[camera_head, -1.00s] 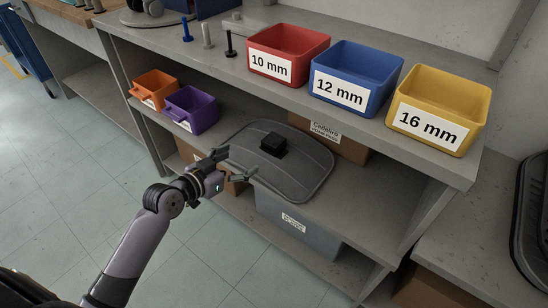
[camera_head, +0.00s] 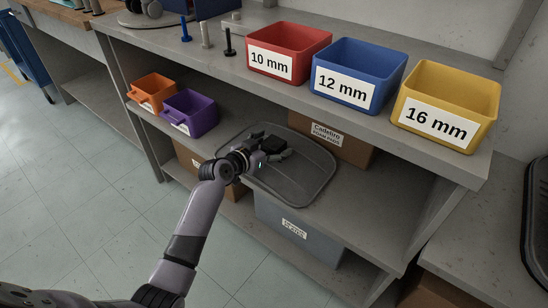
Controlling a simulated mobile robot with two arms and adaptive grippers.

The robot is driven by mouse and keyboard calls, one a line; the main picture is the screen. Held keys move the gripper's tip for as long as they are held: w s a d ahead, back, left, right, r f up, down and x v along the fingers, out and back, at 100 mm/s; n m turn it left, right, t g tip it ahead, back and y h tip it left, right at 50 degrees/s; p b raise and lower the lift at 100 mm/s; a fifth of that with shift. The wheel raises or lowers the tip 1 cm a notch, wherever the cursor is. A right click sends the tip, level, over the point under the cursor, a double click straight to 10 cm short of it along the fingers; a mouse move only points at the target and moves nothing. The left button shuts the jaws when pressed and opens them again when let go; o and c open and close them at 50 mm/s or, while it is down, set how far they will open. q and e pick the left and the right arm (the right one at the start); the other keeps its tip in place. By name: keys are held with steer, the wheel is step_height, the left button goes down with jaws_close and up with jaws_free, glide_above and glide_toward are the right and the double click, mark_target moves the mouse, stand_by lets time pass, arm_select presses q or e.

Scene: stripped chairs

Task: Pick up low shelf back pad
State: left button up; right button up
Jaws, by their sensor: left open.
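The back pad (camera_head: 308,177) is a dark grey, rounded panel lying flat on the low shelf, with a black block (camera_head: 279,154) raised at its middle. My left gripper (camera_head: 272,147) is over the pad, right at the black block. Its jaws are open and look to be around or beside the block; the wrist hides part of the pad and I cannot tell whether the fingers touch. My right gripper is not in view.
On the upper shelf stand a red bin (camera_head: 272,66), a blue bin (camera_head: 340,94) and a yellow bin (camera_head: 432,124). An orange bin (camera_head: 152,106) and a purple bin (camera_head: 190,125) sit left of the pad. A cardboard box (camera_head: 345,145) stands behind it.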

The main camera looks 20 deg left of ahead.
arm_select(q)
steer(key=shift+w+d+f, duration=0.1)
steer(key=shift+w+f, duration=0.05)
steer(key=shift+w, duration=0.25)
steer(key=shift+c, duration=0.6)
steer(key=c, duration=1.4)
